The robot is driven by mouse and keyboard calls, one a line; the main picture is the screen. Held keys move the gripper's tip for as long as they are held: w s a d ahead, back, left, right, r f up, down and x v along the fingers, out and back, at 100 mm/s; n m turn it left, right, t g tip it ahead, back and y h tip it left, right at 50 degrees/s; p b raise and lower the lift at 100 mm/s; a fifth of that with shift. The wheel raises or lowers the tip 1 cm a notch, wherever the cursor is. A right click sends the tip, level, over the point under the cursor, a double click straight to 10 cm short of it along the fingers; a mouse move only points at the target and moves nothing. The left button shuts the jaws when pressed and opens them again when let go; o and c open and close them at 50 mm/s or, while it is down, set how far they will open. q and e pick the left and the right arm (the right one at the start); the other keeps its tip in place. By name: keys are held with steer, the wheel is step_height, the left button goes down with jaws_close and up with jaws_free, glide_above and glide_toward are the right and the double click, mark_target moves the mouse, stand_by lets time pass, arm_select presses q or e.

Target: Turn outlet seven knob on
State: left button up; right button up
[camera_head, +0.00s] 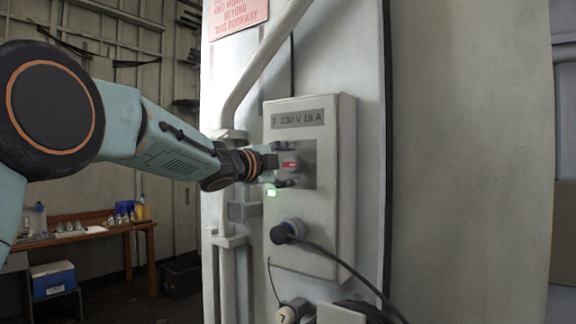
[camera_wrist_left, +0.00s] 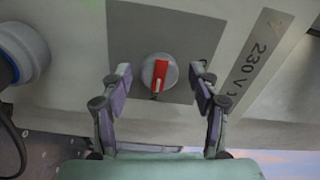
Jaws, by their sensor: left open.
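The outlet seven box (camera_head: 335,232) is a grey box on the wall, labelled "7, 230 V 16 A". Its knob (camera_head: 290,163) is a grey disc with a red handle, set on a darker grey plate. In the left wrist view the knob (camera_wrist_left: 160,74) sits between the two fingers. My left gripper (camera_head: 286,165) is open in front of the knob, with a finger on either side of it; in the wrist view the gripper (camera_wrist_left: 160,92) shows gaps between both fingers and the disc. My right gripper is not in view.
A black plug with a cable (camera_head: 290,231) is in the socket below the knob. A green light (camera_head: 271,193) glows near the box's left edge. A pipe (camera_head: 230,262) runs up the wall at left. A wooden bench (camera_head: 100,232) stands farther back.

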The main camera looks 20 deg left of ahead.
arm_select(q)
steer(key=shift+s, duration=0.2)
steer(key=shift+s+a+r, duration=0.1)
steer(key=shift+s, duration=0.1)
steer(key=v, duration=1.1)
steer(key=shift+s, duration=0.25)
